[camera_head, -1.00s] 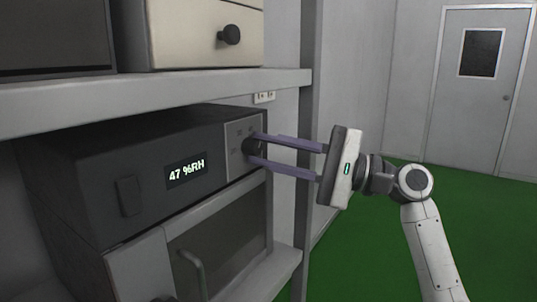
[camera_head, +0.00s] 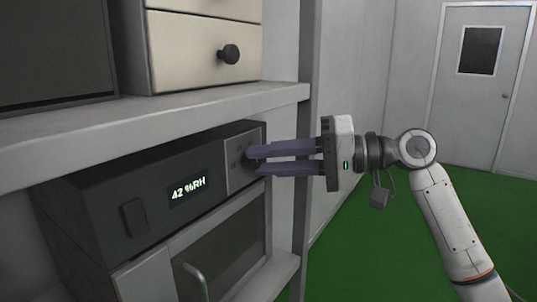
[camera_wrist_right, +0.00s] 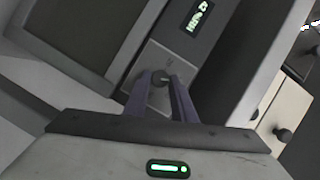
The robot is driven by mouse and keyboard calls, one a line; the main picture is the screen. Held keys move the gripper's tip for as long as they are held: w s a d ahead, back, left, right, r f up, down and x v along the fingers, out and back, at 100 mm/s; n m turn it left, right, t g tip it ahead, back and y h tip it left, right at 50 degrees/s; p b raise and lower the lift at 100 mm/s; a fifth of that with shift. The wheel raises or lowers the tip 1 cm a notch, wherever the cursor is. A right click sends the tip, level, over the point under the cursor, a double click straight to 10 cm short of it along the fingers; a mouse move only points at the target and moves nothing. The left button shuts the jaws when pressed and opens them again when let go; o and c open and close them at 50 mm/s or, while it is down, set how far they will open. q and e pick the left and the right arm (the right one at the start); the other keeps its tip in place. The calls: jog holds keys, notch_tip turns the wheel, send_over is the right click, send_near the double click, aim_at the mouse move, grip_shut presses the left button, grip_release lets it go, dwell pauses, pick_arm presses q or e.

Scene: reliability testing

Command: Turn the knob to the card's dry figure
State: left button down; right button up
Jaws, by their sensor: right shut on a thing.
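The knob (camera_wrist_right: 160,77) is a small dark dial on a light grey panel (camera_head: 240,172) at the right end of the dark chamber's front. In the head view it is mostly hidden by my fingers. My right gripper (camera_head: 253,161) is shut on the knob, with its two purple fingers on either side of it; the right wrist view shows this too. The display (camera_head: 188,189) reads 42 %RH. It also shows, tilted, in the right wrist view (camera_wrist_right: 198,17). No card is visible. My left gripper is not in view.
A shelf (camera_head: 170,110) runs above the chamber, with a cream drawer unit (camera_head: 195,62) on it. Below the display is a windowed door with a handle (camera_head: 197,280). A grey upright (camera_head: 299,190) stands right of the chamber. Green floor (camera_head: 370,255) is open to the right.

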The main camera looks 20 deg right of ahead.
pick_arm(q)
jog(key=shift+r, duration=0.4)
pick_arm(e)
jog(key=shift+r+n, duration=0.1)
jog(key=shift+n, duration=0.5)
jog(key=o, duration=1.1)
jog(key=shift+a, duration=0.15)
jog(key=shift+c, duration=0.2)
jog(key=shift+s+d, duration=0.25)
jog(key=shift+d, duration=0.3)
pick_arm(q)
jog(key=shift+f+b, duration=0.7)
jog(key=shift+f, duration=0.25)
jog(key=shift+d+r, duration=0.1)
pick_arm(e)
jog(key=v, duration=0.9)
jog(key=shift+s+r, duration=0.2)
jog(key=shift+r, duration=0.05)
